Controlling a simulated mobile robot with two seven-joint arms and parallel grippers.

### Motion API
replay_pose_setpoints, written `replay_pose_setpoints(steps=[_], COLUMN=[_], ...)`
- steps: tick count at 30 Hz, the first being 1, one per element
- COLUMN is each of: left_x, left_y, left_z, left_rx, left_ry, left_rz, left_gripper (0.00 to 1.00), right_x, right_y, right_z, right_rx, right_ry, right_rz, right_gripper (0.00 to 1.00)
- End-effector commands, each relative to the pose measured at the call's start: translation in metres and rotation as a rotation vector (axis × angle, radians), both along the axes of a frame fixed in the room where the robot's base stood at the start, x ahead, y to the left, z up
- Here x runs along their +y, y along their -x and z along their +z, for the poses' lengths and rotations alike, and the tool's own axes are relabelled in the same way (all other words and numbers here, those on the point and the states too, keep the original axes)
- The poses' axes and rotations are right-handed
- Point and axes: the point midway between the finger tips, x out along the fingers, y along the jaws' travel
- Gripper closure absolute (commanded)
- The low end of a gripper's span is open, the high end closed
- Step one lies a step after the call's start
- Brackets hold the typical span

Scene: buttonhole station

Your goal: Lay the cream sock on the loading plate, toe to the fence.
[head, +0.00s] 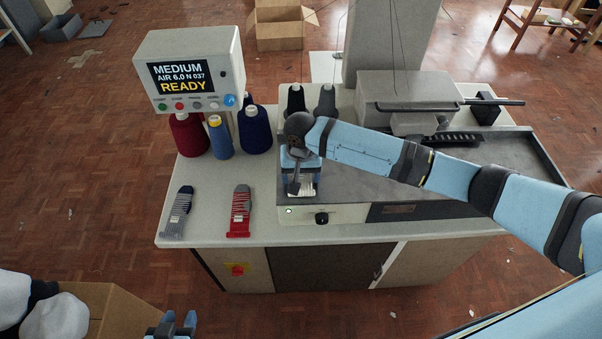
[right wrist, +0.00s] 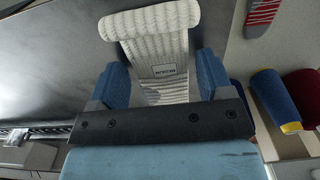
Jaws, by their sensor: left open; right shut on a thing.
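The cream ribbed sock (head: 302,189) hangs from my right gripper (head: 301,160), over the left end of the grey metal surface of the machine. In the right wrist view the sock (right wrist: 158,50) has a thick band at its far end and a small printed label. The blue fingers of the right gripper (right wrist: 160,85) are shut on the sock from both sides. I cannot tell whether the sock touches the surface. The grey plate (head: 355,186) is bare to the right of the sock. My left gripper (head: 172,324) is open and empty at the bottom edge, beside a cardboard box.
A grey striped sock (head: 177,212) and a red striped sock (head: 239,211) lie on the pale worktop (head: 208,220). Thread cones (head: 255,130) and the READY display box (head: 190,72) stand behind. The machine head (head: 405,95) is at the back right. The cardboard box (head: 125,312) stands lower left.

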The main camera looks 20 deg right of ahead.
Motion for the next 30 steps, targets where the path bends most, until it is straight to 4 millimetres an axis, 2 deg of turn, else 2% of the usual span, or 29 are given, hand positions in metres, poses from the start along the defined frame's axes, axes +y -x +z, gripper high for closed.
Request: replay_pose_setpoints(steps=[3, 4, 6, 7, 17, 20, 30], left_x=[0.000, 0.000, 0.000, 0.000, 0.001, 0.001, 0.001], left_y=[0.000, 0.000, 0.000, 0.000, 0.000, 0.000, 0.000], left_z=[0.002, 0.001, 0.001, 0.001, -0.001, -0.001, -0.003], left_rx=[0.001, 0.001, 0.001, 0.001, 0.000, 0.000, -0.001], left_ry=[0.000, 0.000, 0.000, 0.000, -0.001, -0.001, 0.000], left_rz=[0.000, 0.000, 0.000, 0.000, 0.001, 0.001, 0.001], left_gripper=[0.59, 0.59, 0.59, 0.59, 0.59, 0.59, 0.59], right_x=[0.000, 0.000, 0.000, 0.000, 0.000, 0.000, 0.000], right_y=[0.000, 0.000, 0.000, 0.000, 0.000, -0.001, -0.001], right_z=[-0.003, -0.003, -0.003, -0.003, 0.001, 0.014, 0.085], right_rx=[0.001, 0.000, 0.000, 0.000, -0.001, -0.001, -0.002], right_ry=[0.000, 0.000, 0.000, 0.000, 0.000, -0.001, -0.001], right_rz=[0.000, 0.000, 0.000, 0.000, 0.000, -0.001, 0.000], right_gripper=[0.49, 0.20, 0.04, 0.01, 0.01, 0.01, 0.01])
